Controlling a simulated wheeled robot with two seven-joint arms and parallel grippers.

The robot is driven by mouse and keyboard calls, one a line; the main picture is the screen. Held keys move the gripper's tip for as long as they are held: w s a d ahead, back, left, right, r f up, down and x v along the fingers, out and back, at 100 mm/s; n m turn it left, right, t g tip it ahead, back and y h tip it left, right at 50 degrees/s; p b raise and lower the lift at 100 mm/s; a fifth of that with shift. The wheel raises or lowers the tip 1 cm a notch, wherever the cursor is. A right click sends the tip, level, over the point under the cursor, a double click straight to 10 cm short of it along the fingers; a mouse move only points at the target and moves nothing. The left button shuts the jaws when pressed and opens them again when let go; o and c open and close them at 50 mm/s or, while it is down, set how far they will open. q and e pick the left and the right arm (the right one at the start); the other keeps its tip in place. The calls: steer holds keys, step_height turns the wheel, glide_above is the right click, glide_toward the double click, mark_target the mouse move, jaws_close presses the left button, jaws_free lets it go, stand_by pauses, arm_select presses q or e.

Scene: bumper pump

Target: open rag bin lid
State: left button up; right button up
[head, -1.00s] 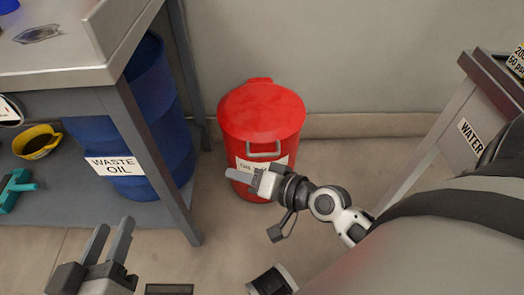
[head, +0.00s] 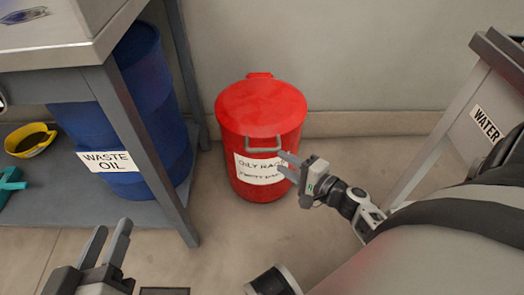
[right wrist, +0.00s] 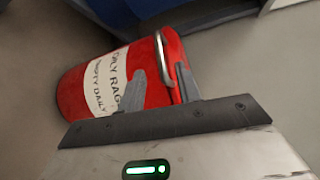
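The red rag bin (head: 240,180) stands on the floor against the wall, with a white label reading "OILY RAGS". Its red lid (head: 262,105) lies shut on top. A grey handle (head: 264,148) sits at the lid's front edge. My right gripper (head: 285,165) is open and empty, in front of the bin's right side, below and right of the handle. In the right wrist view, the bin (right wrist: 75,85) lies beyond the open fingers (right wrist: 163,88), and the metal handle (right wrist: 160,55) shows between and beyond them. My left gripper (head: 106,242) is open and empty at the lower left, far from the bin.
A grey workbench (head: 150,130) stands at the left, with a blue waste oil drum (head: 160,90) and a yellow pan (head: 30,139) under it. A grey stand labelled "WATER" (head: 486,123) is at the right. The floor around the bin is clear.

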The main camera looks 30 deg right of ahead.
mark_target(264, 151)
steer(key=b+x, duration=0.1)
steer(key=x, duration=0.8)
steer(key=shift+s, duration=0.1)
jaws_close()
